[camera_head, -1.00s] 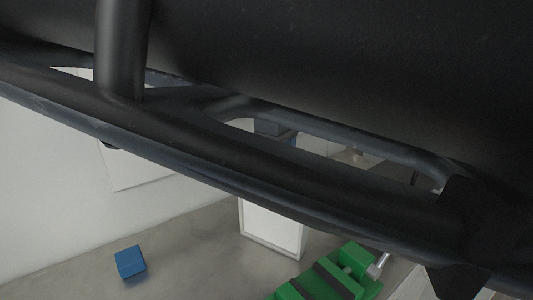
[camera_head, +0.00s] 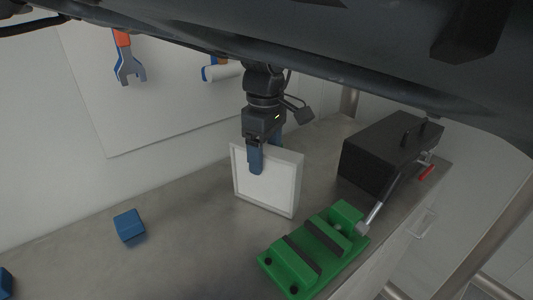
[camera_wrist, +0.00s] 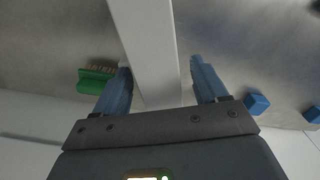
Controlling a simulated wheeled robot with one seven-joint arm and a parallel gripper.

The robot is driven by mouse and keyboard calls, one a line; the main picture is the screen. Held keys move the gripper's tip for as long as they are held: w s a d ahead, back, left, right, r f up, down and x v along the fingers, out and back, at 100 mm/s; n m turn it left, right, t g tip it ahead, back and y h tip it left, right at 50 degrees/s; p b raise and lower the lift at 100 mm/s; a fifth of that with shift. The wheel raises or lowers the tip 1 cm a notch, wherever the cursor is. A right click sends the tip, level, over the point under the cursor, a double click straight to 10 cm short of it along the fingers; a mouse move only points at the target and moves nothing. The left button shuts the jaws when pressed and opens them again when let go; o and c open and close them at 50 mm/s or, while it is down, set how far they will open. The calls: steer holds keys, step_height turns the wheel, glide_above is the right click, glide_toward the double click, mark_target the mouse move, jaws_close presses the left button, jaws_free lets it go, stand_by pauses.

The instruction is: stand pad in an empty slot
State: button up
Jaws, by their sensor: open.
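A white, square, framed panel (camera_head: 265,188), the likeliest pad, stands upright on the grey worktop. My gripper (camera_head: 264,158) is over its top edge, with one blue finger in front of it and the other mostly hidden behind it. In the wrist view the panel (camera_wrist: 150,45) shows as a white bar between the spread fingers of my gripper (camera_wrist: 161,68). Gaps show on both sides, so the jaws are open and not clamped. I cannot make out an empty slot in either view.
A green vise (camera_head: 315,250) with a metal handle is at the front right. A black box (camera_head: 390,152) stands at the back right. A blue block (camera_head: 129,225) lies left, with bare worktop around it. A green bristled item (camera_wrist: 95,78) shows in the wrist view. Tools hang on the wall board.

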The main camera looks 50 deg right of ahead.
steer(key=shift+w+a+f, duration=0.1)
steer(key=shift+f, duration=0.1)
stand_by(0.3)
jaws_close()
stand_by(0.7)
